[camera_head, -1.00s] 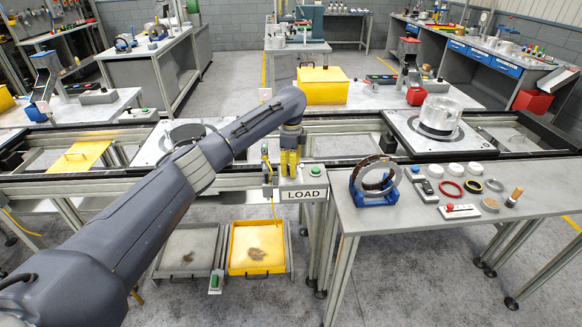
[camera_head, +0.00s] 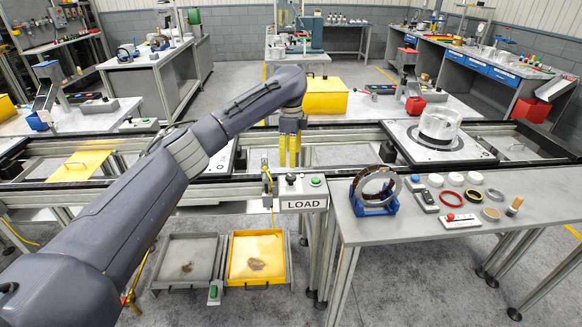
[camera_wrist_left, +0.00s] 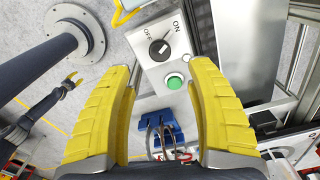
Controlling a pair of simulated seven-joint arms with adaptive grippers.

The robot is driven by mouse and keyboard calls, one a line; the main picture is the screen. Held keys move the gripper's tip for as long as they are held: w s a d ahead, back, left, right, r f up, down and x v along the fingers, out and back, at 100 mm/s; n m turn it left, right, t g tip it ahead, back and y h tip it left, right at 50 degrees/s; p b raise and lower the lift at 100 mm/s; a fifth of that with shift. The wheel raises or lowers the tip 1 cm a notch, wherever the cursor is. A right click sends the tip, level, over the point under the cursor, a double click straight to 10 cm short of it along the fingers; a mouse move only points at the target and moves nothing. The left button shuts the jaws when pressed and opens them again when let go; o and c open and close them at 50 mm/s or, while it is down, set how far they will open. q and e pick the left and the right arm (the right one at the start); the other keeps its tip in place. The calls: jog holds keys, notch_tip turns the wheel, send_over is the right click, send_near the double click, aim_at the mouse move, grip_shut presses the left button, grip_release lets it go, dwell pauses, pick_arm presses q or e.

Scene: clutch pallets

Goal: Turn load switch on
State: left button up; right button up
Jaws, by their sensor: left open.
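The load switch is a black rotary knob (camera_wrist_left: 159,48) with OFF and ON marks on a light grey box. Its white mark is small, and I cannot be sure which label it points at. In the head view the box with the LOAD label (camera_head: 303,204) stands at the conveyor's front edge, the knob (camera_head: 290,179) left of a green button (camera_head: 315,181). My left gripper (camera_head: 290,160) is open and empty above and behind the box. In the wrist view its yellow fingers (camera_wrist_left: 163,75) frame the knob and green button (camera_wrist_left: 174,82), apart from both. A small distant gripper (camera_wrist_left: 71,83), seemingly my right, shows there; its jaws are unclear.
A table on the right holds a blue stand with a ring (camera_head: 374,190) and several small parts. A yellow tray (camera_head: 233,276) and a grey tray (camera_head: 160,284) sit low at the front. A pallet with a metal housing (camera_head: 439,125) is on the conveyor.

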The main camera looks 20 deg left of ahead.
pick_arm(q)
jog(key=shift+r, duration=1.65)
